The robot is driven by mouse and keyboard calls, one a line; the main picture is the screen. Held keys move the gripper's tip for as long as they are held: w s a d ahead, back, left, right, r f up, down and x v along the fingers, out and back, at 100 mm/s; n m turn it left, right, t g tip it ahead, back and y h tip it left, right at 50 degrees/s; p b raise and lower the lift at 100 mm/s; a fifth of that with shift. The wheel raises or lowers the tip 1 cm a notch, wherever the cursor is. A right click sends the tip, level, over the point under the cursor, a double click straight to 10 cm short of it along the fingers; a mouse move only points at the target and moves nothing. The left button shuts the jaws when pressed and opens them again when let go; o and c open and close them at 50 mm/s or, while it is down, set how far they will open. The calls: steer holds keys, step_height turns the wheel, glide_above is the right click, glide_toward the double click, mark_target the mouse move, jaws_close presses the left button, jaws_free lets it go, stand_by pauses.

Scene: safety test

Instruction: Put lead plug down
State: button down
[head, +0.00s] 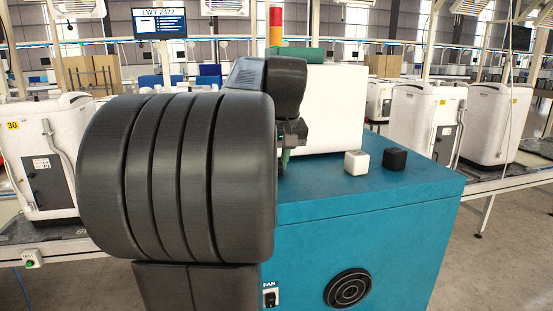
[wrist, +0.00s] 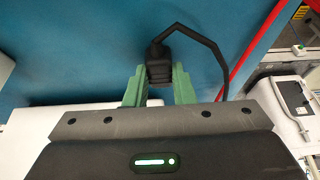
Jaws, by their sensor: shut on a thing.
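The lead plug (wrist: 160,70) is a black plug with a black cable bending off to the right in the wrist view. My gripper (wrist: 160,88) has green fingers, and they are shut on the plug from both sides. In the head view my gripper (head: 285,157) shows only in part behind my dark arm, close to the top of the teal cabinet (head: 400,187). The plug is hidden in that view. I cannot tell whether the plug touches the cabinet top.
A white box (head: 337,110) stands on the cabinet behind my gripper. A white cube (head: 356,162) and a black cube (head: 394,158) sit to its right. The cabinet top in front of the cubes is clear. A fan switch (head: 270,297) is on the front face.

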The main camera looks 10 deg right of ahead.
steer(key=c, duration=1.2)
jaws_free()
steer(key=shift+c, duration=0.2)
steer(key=shift+r, duration=0.25)
steer(key=v, duration=1.2)
steer(key=shift+p, duration=0.4)
steer(key=shift+r, duration=0.1)
steer(key=x, duration=1.3)
steer(key=shift+s+b, duration=0.2)
steer(key=shift+b, duration=0.2)
steer(key=shift+r, duration=0.5)
steer(key=shift+f, duration=0.1)
